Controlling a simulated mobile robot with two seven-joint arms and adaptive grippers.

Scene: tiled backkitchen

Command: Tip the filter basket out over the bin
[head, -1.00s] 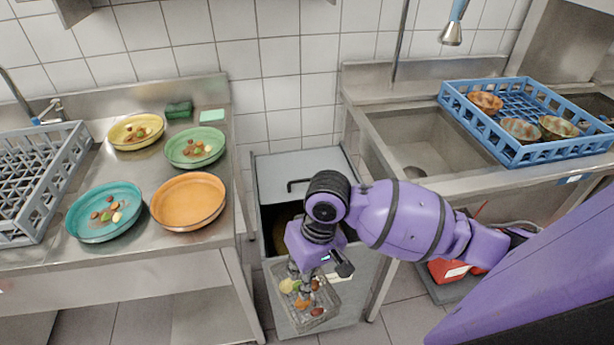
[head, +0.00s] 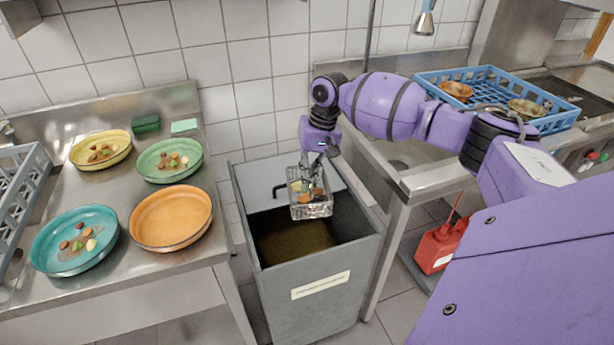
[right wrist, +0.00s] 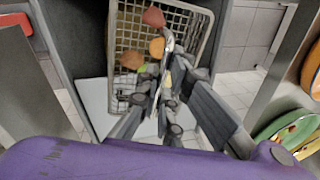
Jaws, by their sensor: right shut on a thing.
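The filter basket (head: 311,209) is a small wire-mesh basket holding several food scraps, orange, red and yellowish. My right gripper (head: 318,160) is shut on the basket's upper end, and the basket hangs below it over the open bin. In the right wrist view, my right gripper (right wrist: 168,88) grips the rim of the basket (right wrist: 190,30), with scraps still inside. The bin (head: 325,290) is a grey, square-topped container with a label on its front and brownish contents (head: 292,238) inside. The basket looks roughly upright. My left gripper is not in view.
A steel counter (head: 110,215) on the left bears teal (head: 75,262), orange (head: 171,218), yellow (head: 101,150) and green (head: 170,160) dishes. A sink stands right of the bin, with a blue rack (head: 480,75) of bowls.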

